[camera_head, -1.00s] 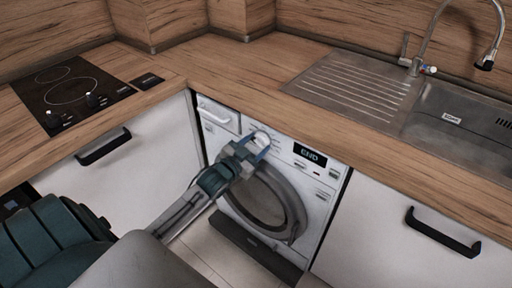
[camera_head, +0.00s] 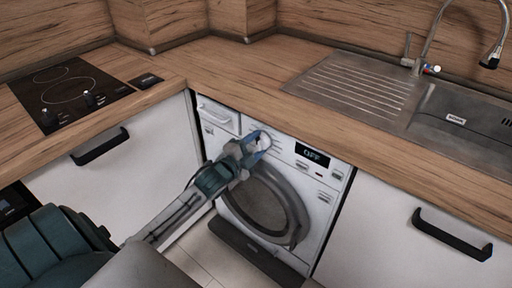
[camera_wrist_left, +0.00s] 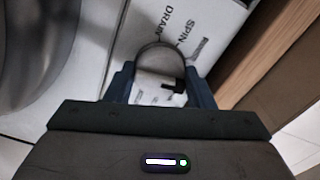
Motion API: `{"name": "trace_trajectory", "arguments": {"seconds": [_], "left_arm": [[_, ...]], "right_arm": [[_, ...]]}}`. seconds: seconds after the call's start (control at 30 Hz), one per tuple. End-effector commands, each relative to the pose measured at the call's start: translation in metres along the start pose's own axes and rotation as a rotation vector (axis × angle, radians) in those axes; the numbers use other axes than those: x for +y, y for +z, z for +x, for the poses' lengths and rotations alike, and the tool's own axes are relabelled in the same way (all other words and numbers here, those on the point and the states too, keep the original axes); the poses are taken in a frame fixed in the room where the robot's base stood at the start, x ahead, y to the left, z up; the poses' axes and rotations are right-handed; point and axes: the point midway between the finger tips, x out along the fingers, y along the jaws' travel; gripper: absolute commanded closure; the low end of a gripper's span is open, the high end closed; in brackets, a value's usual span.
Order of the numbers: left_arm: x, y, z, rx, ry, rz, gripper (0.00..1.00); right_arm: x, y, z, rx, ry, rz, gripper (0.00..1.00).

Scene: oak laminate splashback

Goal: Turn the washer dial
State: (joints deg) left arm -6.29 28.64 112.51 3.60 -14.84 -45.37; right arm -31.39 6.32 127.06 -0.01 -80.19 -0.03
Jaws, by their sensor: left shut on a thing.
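The white washer (camera_head: 322,197) stands under the counter, its round door (camera_head: 262,203) closed. Its display (camera_head: 312,155) reads "OFF". The dial (camera_head: 264,140) is on the upper front panel, left of the display. My left gripper (camera_head: 259,143) is at the dial, with its fingers shut on it. In the left wrist view the dial (camera_wrist_left: 158,58) sits between the two fingers (camera_wrist_left: 159,85), with labels "SPIN" and "DRAIN" printed beside it. My left gripper partly covers the dial in the head view. My right gripper does not show.
A wooden counter (camera_head: 235,62) runs above the washer, with a sink (camera_head: 458,120) at the right and a black hob (camera_head: 70,92) at the left. White cabinets with black handles (camera_head: 452,233) flank the washer.

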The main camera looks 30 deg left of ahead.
Motion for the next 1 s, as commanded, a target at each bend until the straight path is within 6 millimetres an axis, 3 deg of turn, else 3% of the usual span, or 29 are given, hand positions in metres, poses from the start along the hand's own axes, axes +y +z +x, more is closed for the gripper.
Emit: {"name": "trace_trajectory", "arguments": {"seconds": [0.3, 0.9, 0.93, 1.0], "left_arm": [[0.001, 0.000, 0.000, 0.000, 0.002, 0.136, 0.74], [0.001, 0.001, 0.000, -0.001, 0.003, 0.168, 0.74], [0.001, 0.001, 0.000, -0.001, 0.003, 0.168, 0.45], [0.001, 0.000, 0.000, -0.001, 0.002, 0.168, 0.32]], "right_arm": [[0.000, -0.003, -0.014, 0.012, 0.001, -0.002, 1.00], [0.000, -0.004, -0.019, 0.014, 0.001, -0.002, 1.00], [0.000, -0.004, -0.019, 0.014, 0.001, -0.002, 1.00], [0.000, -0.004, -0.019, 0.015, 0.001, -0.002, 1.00]]}}
